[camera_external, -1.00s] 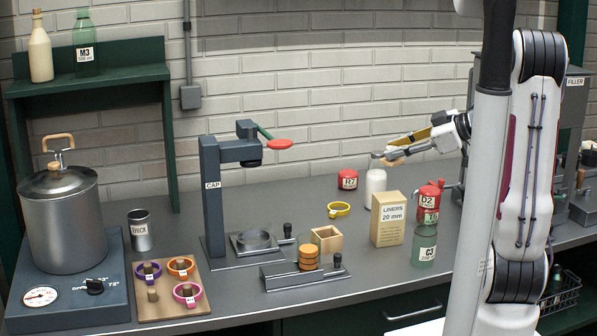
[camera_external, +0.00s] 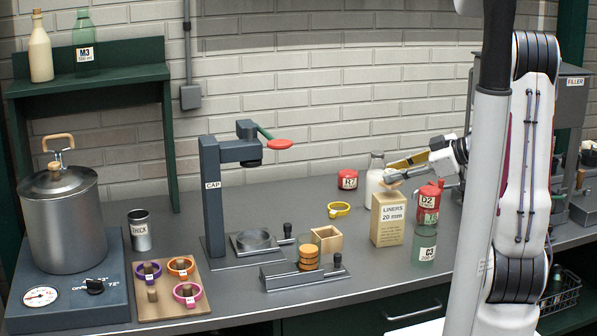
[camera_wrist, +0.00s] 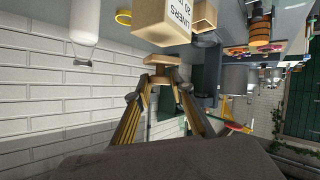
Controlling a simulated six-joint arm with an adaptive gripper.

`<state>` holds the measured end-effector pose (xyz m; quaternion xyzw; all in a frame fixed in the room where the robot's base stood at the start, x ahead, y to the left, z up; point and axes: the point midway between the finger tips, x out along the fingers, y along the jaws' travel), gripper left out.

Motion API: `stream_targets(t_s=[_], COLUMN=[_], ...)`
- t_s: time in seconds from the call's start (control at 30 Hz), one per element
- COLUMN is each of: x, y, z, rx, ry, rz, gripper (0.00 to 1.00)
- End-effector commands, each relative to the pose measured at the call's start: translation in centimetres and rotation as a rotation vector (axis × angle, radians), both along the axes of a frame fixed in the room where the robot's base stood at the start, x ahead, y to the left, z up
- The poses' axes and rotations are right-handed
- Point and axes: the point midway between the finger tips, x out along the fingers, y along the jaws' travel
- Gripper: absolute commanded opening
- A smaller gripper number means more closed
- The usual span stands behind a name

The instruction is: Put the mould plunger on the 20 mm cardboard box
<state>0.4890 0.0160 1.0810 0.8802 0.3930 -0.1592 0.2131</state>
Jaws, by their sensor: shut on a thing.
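The tan cardboard box labelled "LINERS 20 mm" (camera_external: 389,222) stands upright on the bench, right of centre. It also shows at the top of the wrist view (camera_wrist: 163,22). My gripper (camera_external: 394,178) is just above the box top. In the wrist view my gripper (camera_wrist: 160,84) is shut on the mould plunger (camera_wrist: 167,61), a pale wooden piece with a wide flat end. The plunger's flat end points toward the box. In the external view it is small and partly hidden by the fingers, so I cannot tell whether it touches the box.
A white bottle (camera_external: 375,182) stands close behind the box. A square wooden mould (camera_external: 327,239), a yellow ring (camera_external: 339,209) and the CAP press (camera_external: 213,205) are to the left.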

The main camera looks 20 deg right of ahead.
Motion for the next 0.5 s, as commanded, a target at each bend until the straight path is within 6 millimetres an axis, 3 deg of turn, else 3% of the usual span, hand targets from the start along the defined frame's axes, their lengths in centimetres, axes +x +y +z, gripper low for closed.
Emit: stream_targets(t_s=[0.2, 0.5], x=[0.0, 0.0], y=[0.0, 0.0], z=[-2.1, -2.6], rx=[0.003, 0.001], ry=[0.004, 0.001], rz=[-0.001, 0.0], gripper=[0.04, 0.04])
